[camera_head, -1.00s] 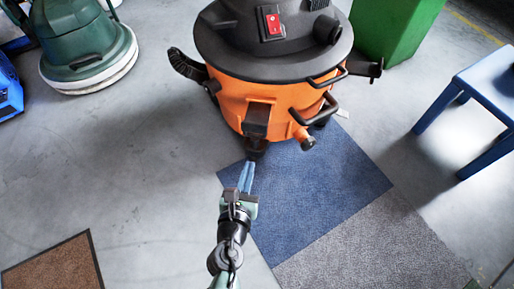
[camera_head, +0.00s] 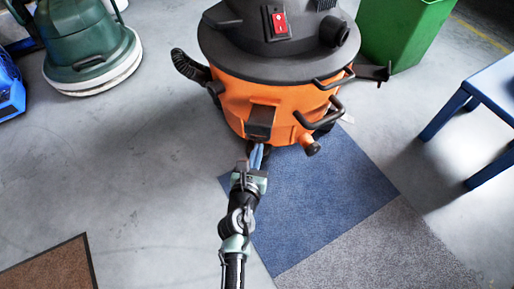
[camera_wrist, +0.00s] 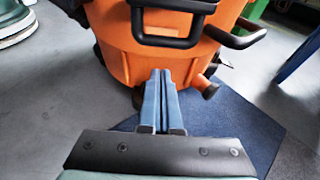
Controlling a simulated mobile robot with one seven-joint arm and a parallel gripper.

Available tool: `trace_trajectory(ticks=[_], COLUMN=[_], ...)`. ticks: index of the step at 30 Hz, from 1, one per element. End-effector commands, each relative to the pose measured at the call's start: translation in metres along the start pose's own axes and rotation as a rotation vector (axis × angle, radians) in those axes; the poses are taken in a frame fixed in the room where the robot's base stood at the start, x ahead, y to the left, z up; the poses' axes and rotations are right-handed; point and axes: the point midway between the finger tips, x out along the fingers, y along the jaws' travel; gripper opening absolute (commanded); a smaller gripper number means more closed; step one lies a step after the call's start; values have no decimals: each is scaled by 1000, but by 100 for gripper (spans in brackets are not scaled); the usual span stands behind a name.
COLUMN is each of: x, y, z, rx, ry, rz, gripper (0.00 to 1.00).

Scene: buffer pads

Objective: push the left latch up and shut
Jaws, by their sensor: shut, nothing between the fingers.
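The vacuum has an orange drum (camera_head: 285,105) under a black lid (camera_head: 275,45). A black latch (camera_head: 261,121) hangs on the drum's front in the head view, its lower end angled outward. In the wrist view the black latch (camera_wrist: 168,42) crosses the drum near the top edge, above my fingertips. A second black loop-shaped part (camera_head: 320,116) sits to its right. My gripper (camera_head: 257,150) has its blue fingers together and empty, pointing at the lower drum just below the latch. The wrist view shows the closed fingertips (camera_wrist: 164,74) in front of the orange wall; contact is unclear.
A black hose port (camera_head: 189,66) juts from the drum's left, and a drain spout (camera_head: 311,148) from its lower right. Blue (camera_head: 320,190) and grey (camera_head: 385,250) mats lie on the floor. A green bin (camera_head: 405,30) and blue stool (camera_head: 480,105) stand right.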

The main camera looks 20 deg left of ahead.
Motion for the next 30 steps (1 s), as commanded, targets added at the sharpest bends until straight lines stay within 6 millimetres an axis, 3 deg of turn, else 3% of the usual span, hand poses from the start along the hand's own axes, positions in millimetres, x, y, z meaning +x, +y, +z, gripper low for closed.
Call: trace_trajectory(ticks=[2, 4, 9, 30], x=[16, 4, -8, -14], y=[0, 0, 0, 3], z=[-2, 14, 26, 36], rx=[2, 0, -1, 0], ry=[-2, -2, -1, 11], rz=[-1, 1, 0, 0], gripper=[0, 0, 0, 0])
